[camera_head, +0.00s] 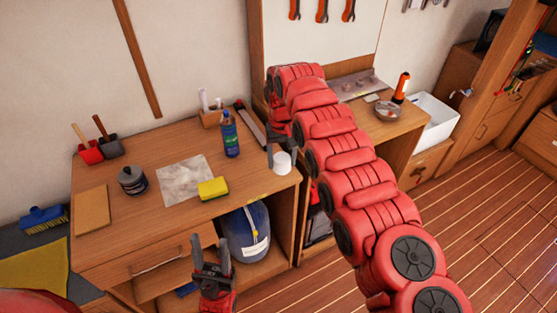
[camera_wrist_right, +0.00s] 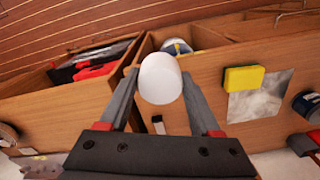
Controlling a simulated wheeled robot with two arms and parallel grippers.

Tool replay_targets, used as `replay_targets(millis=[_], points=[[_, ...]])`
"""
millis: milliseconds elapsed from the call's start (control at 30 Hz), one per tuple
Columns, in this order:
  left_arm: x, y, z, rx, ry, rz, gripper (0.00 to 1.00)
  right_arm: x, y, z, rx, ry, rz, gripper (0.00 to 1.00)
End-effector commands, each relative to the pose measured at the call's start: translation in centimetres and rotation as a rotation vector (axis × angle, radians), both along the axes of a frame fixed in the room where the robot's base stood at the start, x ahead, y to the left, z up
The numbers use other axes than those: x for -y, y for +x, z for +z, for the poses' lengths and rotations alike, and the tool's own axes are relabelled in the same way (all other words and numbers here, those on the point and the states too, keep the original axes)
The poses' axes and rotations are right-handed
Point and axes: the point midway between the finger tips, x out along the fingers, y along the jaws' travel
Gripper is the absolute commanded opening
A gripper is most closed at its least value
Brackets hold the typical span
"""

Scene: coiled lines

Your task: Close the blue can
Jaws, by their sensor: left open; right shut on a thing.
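My right gripper (camera_head: 282,157) is shut on a smooth white rounded piece (camera_head: 283,167) at the right end of the workbench. In the right wrist view the white piece (camera_wrist_right: 160,78) sits between the two fingertips (camera_wrist_right: 160,85). A large blue container (camera_head: 246,230) with a white label stands in the open space under the bench; its top is partly hidden by the bench edge. A small dark can (camera_head: 132,180) stands on the bench at the left. My left gripper (camera_head: 211,252) is open and empty, in front and left of the blue container.
The workbench (camera_head: 130,235) also bears a blue bottle (camera_head: 230,134), a yellow sponge (camera_head: 212,188), a grey sheet (camera_head: 183,178) and a brown board (camera_head: 92,210). Wooden floor (camera_head: 480,235) is clear at right.

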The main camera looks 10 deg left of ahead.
Motion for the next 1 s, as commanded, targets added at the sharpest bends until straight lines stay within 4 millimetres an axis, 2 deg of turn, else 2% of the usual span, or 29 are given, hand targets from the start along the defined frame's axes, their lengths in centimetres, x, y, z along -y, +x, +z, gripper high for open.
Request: replay_targets(millis=[400, 467, 633, 767, 1000], points=[[0.0, 0.0, -0.1, 0.000, 0.000, 0.000, 0.50, 0.8, 0.5, 0.6, 0.003, -0.006, -0.021, 0.13], [0.0, 0.0, -0.3, 0.000, 0.000, 0.000, 0.50, 2.3, 1.1, 1.0, 0.006, -0.005, -0.051, 0.13], [0.0, 0.0, -0.3, 0.000, 0.000, 0.000, 0.50, 3.0, 1.0, 1.4, 0.000, -0.006, -0.070, 0.13], [0.0, 0.0, -0.5, 0.000, 0.000, 0.000, 0.50, 4.8, 1.2, 2.2, 0.000, -0.004, -0.109, 0.13], [0.0, 0.0, -0.9, 0.000, 0.000, 0.000, 0.50, 9.4, 1.1, 3.6, 0.001, -0.004, -0.211, 0.13]])
